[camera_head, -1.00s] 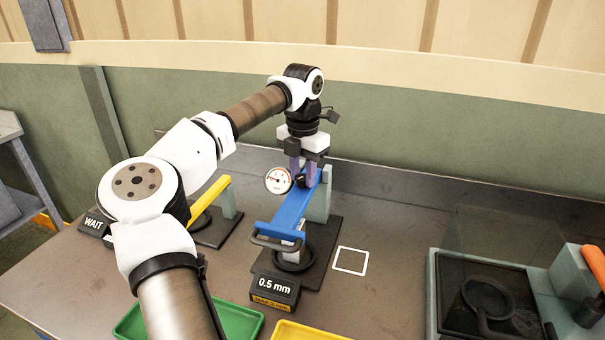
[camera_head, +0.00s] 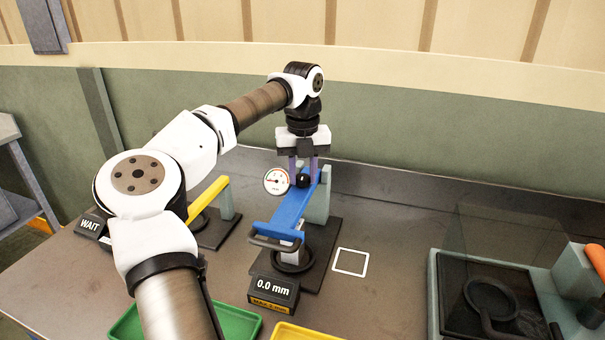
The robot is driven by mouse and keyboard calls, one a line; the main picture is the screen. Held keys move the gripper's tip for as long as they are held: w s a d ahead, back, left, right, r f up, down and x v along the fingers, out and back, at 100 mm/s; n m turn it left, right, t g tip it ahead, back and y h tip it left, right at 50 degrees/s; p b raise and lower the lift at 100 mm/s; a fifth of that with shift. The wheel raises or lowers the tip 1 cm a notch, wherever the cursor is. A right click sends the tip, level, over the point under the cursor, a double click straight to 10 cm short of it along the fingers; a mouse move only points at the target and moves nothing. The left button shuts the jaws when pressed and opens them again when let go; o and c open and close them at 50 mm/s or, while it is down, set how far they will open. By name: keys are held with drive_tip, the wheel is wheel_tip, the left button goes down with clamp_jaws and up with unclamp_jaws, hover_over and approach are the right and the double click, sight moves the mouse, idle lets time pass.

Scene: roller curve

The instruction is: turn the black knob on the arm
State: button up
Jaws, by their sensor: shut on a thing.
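The blue arm (camera_head: 288,210) slopes from a grey-green post at the back down to a dark handle at the front, over a dark base plate. The black knob (camera_head: 303,181) sits near its upper end, beside a round white dial (camera_head: 276,181). My gripper (camera_head: 303,176) points down from above, its two purple fingers on either side of the knob and shut on it. The display (camera_head: 274,291) in front of the base reads 0.0 mm.
A yellow arm (camera_head: 208,196) with a WAIT display (camera_head: 92,223) stands at left. Green (camera_head: 238,325) and yellow (camera_head: 300,334) trays lie at the front. A white square outline (camera_head: 350,262) marks bare bench at right. A dark-topped device (camera_head: 490,295) stands far right.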

sight(303, 177)
drive_tip(key=shift+n, duration=0.5)
drive_tip(key=o, duration=1)
wheel_tip(303, 177, up, 14)
drive_tip(key=shift+f+b, duration=0.1)
drive_tip(key=shift+b, duration=0.5)
